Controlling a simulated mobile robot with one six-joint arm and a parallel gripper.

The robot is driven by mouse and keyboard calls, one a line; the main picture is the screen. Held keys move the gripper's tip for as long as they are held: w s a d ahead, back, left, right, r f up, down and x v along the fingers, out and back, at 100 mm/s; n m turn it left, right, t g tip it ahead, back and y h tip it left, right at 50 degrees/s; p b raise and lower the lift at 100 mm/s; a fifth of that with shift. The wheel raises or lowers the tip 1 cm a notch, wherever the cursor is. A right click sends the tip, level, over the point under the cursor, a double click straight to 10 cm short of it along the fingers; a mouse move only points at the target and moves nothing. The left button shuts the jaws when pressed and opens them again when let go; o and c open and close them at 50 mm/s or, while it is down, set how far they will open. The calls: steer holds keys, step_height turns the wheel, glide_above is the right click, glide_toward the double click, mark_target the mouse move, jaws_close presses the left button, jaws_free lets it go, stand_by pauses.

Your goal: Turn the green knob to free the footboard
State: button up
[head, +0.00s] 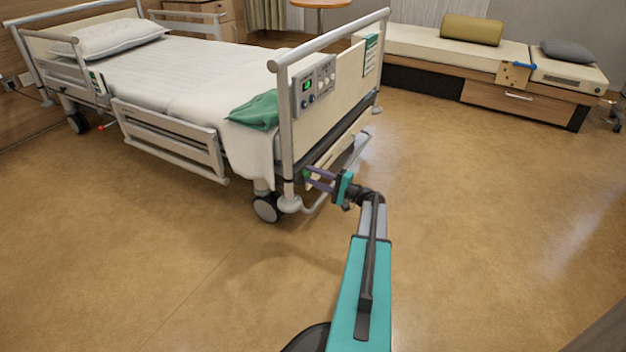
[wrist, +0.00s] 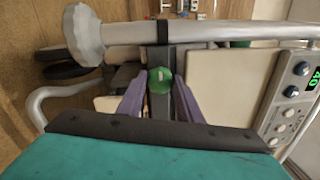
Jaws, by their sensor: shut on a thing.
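The green knob (wrist: 160,80) sits at the lower end of the bed, between the tips of my gripper's two purple fingers in the wrist view. In the head view the knob (head: 307,174) is a small green spot below the footboard, at the fingertips. My gripper (head: 306,179) is shut on the knob; the gripper (wrist: 160,88) also shows in the wrist view with one finger on each side of it. The footboard (head: 340,84) stands upright at the bed's end, with a control panel (head: 313,84) on it.
A bed wheel (head: 267,207) and a curved metal bumper (head: 330,195) are close to my gripper. A green cloth (head: 256,111) hangs over the mattress corner. A bench (head: 450,60) stands at the back right. The floor (head: 460,210) to the right is clear.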

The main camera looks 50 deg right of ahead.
steer(key=shift+n, duration=0.3)
steer(key=o, duration=1)
steer(key=shift+o, duration=0.2)
steer(key=shift+s, duration=0.15)
steer(key=p+v, duration=0.4)
steer(key=v, duration=0.9)
steer(key=shift+s+p, duration=0.3)
steer(key=shift+p, duration=0.1)
steer(key=shift+d, duration=0.15)
